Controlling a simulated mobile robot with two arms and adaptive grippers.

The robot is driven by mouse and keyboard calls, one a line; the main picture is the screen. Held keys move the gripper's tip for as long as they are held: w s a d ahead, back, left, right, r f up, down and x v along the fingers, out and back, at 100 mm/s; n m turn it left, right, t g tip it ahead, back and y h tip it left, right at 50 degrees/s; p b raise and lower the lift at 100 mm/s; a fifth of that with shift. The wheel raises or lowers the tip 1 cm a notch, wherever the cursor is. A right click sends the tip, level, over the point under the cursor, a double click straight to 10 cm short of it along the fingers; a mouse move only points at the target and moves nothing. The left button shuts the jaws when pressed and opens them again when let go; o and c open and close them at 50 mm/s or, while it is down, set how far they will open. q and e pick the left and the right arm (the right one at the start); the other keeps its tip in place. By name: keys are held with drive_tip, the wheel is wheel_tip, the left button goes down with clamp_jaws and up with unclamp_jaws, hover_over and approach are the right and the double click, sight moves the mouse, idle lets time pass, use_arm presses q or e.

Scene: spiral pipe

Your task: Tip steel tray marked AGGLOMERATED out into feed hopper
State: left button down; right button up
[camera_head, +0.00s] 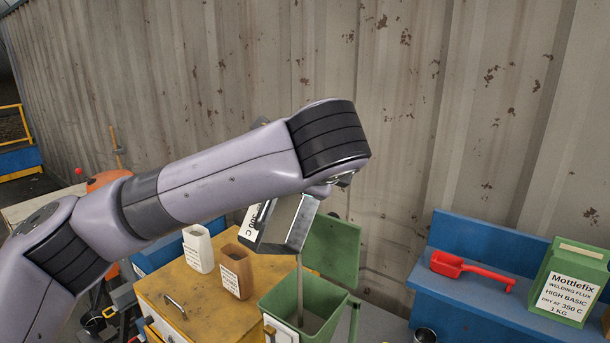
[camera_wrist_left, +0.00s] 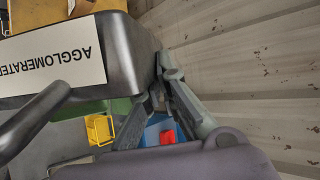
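The steel tray (camera_head: 294,224) hangs steeply tilted under my left wrist in the head view, its white label partly covered by my arm. In the left wrist view the tray (camera_wrist_left: 128,45) fills the upper left, with AGGLOMERATED reading upside down. My left gripper (camera_wrist_left: 163,88) is closed on the tray's edge; in the head view my arm hides it. The green feed hopper (camera_head: 338,309) stands open below the tray. A thin grey-brown line, apparently a stream, runs from the tray's lower edge down into the hopper. My right gripper is in neither view.
A yellow cabinet (camera_head: 215,315) left of the hopper carries a white container (camera_head: 198,250) and a brown container (camera_head: 236,272). A corrugated wall stands behind.

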use_arm(q)
drive_tip(key=s+d+f+m+t+y+b, duration=0.2)
drive_tip(key=s+d, duration=0.1)
drive_tip(key=d, duration=0.2)
drive_tip(key=shift+d+f, duration=0.15)
drive_tip(key=shift+d, duration=0.1)
idle(1.1)
drive_tip(key=shift+d, duration=0.1)
idle(0.5)
drive_tip(key=w+a, duration=0.1)
drive_tip(key=a, duration=0.1)
drive_tip(key=w+a+r+n+g+h+p, duration=0.1)
drive_tip(key=a, duration=0.1)
drive_tip(key=w+a+r+n+g+h+p, duration=0.1)
drive_tip(key=a, duration=0.1)
drive_tip(key=shift+w+a+r, duration=0.2)
drive_tip(key=shift+a, duration=0.2)
drive_tip(key=shift+w+a+r+g+h, duration=0.2)
drive_tip(key=shift+w+a+g+h, duration=0.1)
drive_tip(key=shift+a+h, duration=0.2)
drive_tip(key=w+a+f+n+g+h, duration=0.2)
drive_tip(key=w+a+n+h, duration=0.1)
drive_tip(key=a, duration=0.5)
drive_tip(key=shift+w+g+h, duration=0.3)
drive_tip(key=shift+w+h, duration=0.2)
drive_tip(key=shift+w, duration=0.2)
